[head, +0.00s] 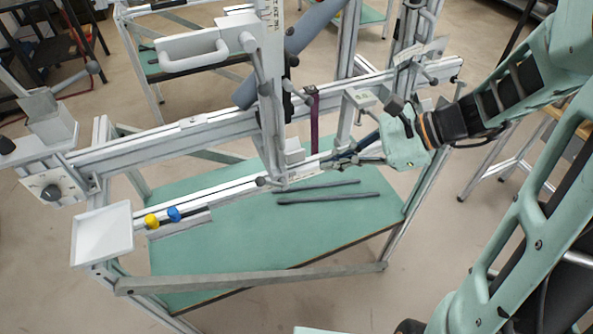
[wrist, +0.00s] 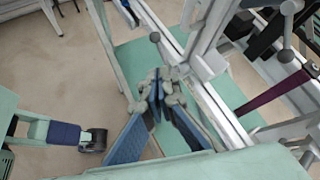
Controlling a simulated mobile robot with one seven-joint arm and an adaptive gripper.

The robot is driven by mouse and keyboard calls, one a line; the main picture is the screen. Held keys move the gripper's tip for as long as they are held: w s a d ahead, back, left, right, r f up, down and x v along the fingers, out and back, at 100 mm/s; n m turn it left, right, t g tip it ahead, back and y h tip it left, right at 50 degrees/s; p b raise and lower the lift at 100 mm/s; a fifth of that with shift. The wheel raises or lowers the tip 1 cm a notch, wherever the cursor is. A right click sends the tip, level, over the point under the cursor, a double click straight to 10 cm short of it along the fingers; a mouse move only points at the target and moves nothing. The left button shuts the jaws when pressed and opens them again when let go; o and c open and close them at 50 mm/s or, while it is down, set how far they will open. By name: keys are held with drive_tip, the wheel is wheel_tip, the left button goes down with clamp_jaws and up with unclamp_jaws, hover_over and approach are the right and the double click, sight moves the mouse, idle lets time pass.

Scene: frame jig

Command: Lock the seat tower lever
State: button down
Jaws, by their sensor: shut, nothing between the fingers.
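The seat tower (head: 270,95) appears to be the pale upright post on the frame's long rail. At its foot, a short lever with a dark ball knob (head: 262,182) sticks out; in the wrist view the knob (wrist: 155,37) is beyond my fingertips. Another lever with a ball end (head: 248,42) is higher on the post. The labels do not show which is the tower lever. My gripper (head: 328,163) is shut and empty, right of the tower foot and near the lower rail. In the wrist view its fingertips (wrist: 165,80) meet short of the knob, apart from it.
Two dark bars (head: 328,198) lie on the green shelf (head: 230,255). A purple strap (head: 314,120) hangs beside the tower. A second post (head: 345,120) stands close to my gripper.

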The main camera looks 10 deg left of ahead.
sight(270, 182)
drive_tip(key=x, duration=1.3)
drive_tip(key=shift+a+f, duration=0.2)
drive_tip(key=shift+a, duration=0.05)
drive_tip(key=shift+a, duration=0.1)
